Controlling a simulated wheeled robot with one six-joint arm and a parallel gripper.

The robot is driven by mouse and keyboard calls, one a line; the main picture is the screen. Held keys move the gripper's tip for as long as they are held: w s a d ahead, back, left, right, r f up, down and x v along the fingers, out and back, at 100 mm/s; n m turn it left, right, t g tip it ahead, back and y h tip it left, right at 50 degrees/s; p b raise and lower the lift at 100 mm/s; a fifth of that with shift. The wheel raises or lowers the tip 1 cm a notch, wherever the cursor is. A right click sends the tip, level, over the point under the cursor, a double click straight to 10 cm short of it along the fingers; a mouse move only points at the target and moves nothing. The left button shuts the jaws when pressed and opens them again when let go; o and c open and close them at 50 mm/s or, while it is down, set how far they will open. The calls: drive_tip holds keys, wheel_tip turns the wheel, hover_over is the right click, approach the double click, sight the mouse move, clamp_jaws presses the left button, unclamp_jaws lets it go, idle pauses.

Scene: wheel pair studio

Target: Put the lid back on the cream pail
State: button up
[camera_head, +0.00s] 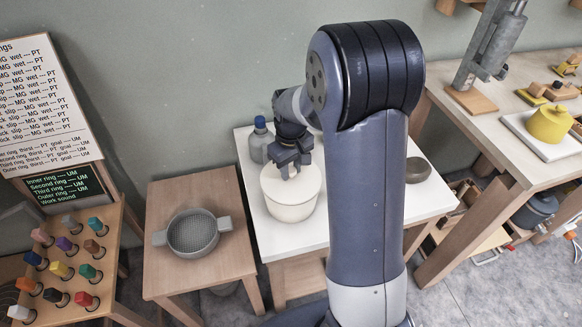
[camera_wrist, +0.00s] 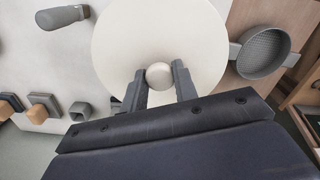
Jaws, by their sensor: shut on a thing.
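The cream pail (camera_head: 290,206) stands on the white table in the head view. Its round cream lid (camera_head: 306,177) is at the pail's top; whether it is seated or just above the rim I cannot tell. In the wrist view the lid (camera_wrist: 180,40) fills the upper middle, with its round knob (camera_wrist: 159,75) between my fingers. My gripper (camera_wrist: 160,82) is shut on the knob, and in the head view my gripper (camera_head: 289,168) is directly over the pail. The pail body is hidden under the lid in the wrist view.
A grey bottle (camera_head: 260,140) stands close behind the pail on the white table (camera_head: 262,236). A dark bowl (camera_head: 418,169) is at that table's right. A grey two-handled strainer (camera_head: 194,233) sits on the wooden table (camera_head: 165,200) to the left. My arm hides part of the white table.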

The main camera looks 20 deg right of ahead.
drive_tip(key=o, duration=1)
drive_tip(key=shift+o, duration=0.6)
drive_tip(key=o, duration=0.4)
drive_tip(key=shift+r+p, duration=2.75)
drive_tip(key=shift+r, duration=0.8)
drive_tip(key=shift+c, duration=0.2)
